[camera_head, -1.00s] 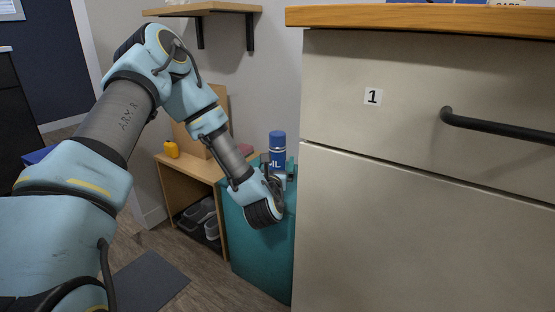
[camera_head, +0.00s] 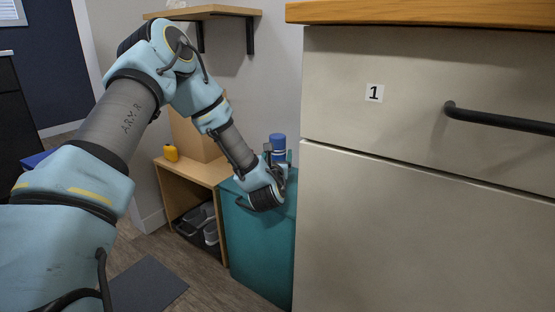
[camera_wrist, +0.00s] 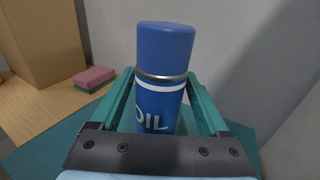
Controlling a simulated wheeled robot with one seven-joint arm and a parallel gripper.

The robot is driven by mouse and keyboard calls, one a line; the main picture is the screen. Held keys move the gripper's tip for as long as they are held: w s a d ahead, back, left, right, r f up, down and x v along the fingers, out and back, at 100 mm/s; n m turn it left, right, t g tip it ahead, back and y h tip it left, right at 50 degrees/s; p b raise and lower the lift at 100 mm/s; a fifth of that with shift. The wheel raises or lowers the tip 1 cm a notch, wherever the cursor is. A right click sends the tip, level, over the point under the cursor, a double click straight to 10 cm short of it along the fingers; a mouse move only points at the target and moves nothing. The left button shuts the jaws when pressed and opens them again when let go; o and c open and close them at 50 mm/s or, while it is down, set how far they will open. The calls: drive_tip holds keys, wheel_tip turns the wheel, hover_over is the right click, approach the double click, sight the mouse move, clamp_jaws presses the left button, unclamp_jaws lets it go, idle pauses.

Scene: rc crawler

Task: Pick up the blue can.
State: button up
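The blue can (camera_head: 278,146), with a blue cap and white "OIL" lettering in the wrist view (camera_wrist: 160,100), stands upright on the teal cabinet (camera_head: 262,245). My gripper (camera_head: 281,165) is right at the can in the head view and hides its lower part. In the wrist view, the teal fingers of my gripper (camera_wrist: 160,85) lie spread on either side of the can, which sits between them near their tips. I cannot tell whether either finger touches it. The can's base is hidden behind the gripper's dark front bar.
A large drawer unit (camera_head: 420,220) stands close on the right. Left of the teal cabinet is a wooden shelf unit (camera_head: 195,172) with a cardboard box (camera_head: 192,135), a yellow object (camera_head: 171,153) and shoes below. A sponge (camera_wrist: 94,78) lies left of the can. A wall shelf (camera_head: 203,10) hangs above.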

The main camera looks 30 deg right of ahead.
clamp_jaws()
idle(0.4)
drive_tip(key=shift+r, duration=0.1)
